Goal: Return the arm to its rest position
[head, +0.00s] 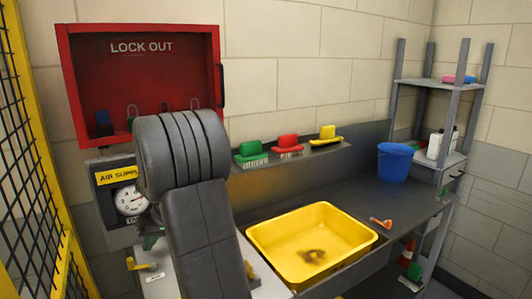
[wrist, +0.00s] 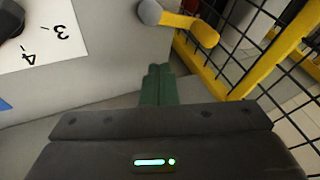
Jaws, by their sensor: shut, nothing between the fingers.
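My arm (head: 205,240) rises in the foreground left of the yellow tray in the head view, and its dark links hide part of the wall and counter behind. My gripper (wrist: 159,70) shows in the wrist view with its two green fingers together and nothing between them. The fingertips point at a grey surface near a yellow-handled lever (wrist: 190,24). A small green part beside my arm in the head view may be the fingers, but most of the gripper is hidden there.
A yellow tray (head: 262,236) sits in the dark counter. A red lock-out box (head: 66,85) and air-supply gauge (head: 130,200) are on the left. Brushes stand on a ledge. A blue bucket (head: 392,162) is at right. Yellow-framed mesh (wrist: 285,50) borders the lever's side.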

